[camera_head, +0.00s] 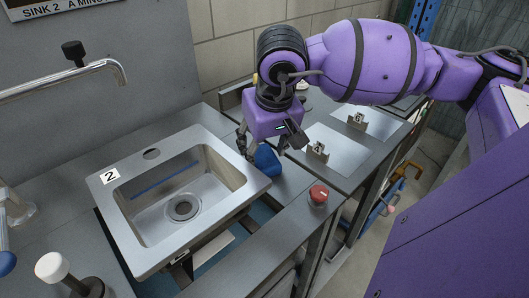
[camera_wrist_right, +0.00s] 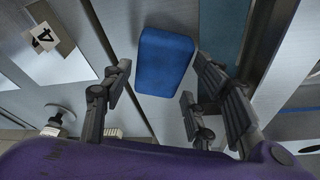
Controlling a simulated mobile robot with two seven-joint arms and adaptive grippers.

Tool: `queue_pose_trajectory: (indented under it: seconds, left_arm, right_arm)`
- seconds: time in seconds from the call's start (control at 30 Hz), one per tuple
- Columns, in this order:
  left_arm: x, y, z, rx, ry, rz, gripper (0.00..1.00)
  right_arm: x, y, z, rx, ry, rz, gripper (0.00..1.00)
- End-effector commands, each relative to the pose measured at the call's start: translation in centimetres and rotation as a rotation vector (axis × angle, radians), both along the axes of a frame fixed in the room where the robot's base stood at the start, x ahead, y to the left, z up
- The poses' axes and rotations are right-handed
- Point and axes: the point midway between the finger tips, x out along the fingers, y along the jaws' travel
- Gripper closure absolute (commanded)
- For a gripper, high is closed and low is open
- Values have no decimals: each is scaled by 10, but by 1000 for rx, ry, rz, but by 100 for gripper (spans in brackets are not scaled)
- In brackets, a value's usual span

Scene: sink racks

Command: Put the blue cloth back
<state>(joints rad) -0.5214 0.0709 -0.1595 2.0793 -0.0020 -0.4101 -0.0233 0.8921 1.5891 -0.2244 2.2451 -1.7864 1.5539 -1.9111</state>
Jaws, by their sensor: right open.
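The blue cloth (camera_head: 267,161) looks like a folded block, just right of the sink (camera_head: 186,212) near the edge of the counter. It also shows in the right wrist view (camera_wrist_right: 165,55), beyond the fingertips. My right gripper (camera_head: 266,145) points down right above the cloth, with its fingers spread to either side. In the wrist view my right gripper (camera_wrist_right: 160,75) is open, and the near end of the cloth lies about level with the gap between the fingertips. I cannot tell whether the fingers touch it. My left gripper is in neither view.
A red button (camera_head: 319,194) stands on the front ledge right of the sink. Label holders marked 4 (camera_head: 318,152) and 6 (camera_head: 357,120) sit by metal plates on the right counter. A faucet (camera_head: 65,80) reaches over at upper left. A white knob (camera_head: 52,266) stands at lower left.

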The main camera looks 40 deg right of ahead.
Motion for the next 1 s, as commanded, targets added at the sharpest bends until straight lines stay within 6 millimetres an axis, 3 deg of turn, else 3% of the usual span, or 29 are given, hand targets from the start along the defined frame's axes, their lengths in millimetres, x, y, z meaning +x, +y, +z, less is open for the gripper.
queue_pose_trajectory:
  seconds: [0.3,0.5,1.0]
  left_arm:
    - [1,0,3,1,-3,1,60]
    - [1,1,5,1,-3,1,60]
    - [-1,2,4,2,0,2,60]
  right_arm:
    - [-17,5,68,-2,-3,1,46]
    - [-25,8,96,0,-1,0,46]
    - [-28,9,104,-1,1,0,46]
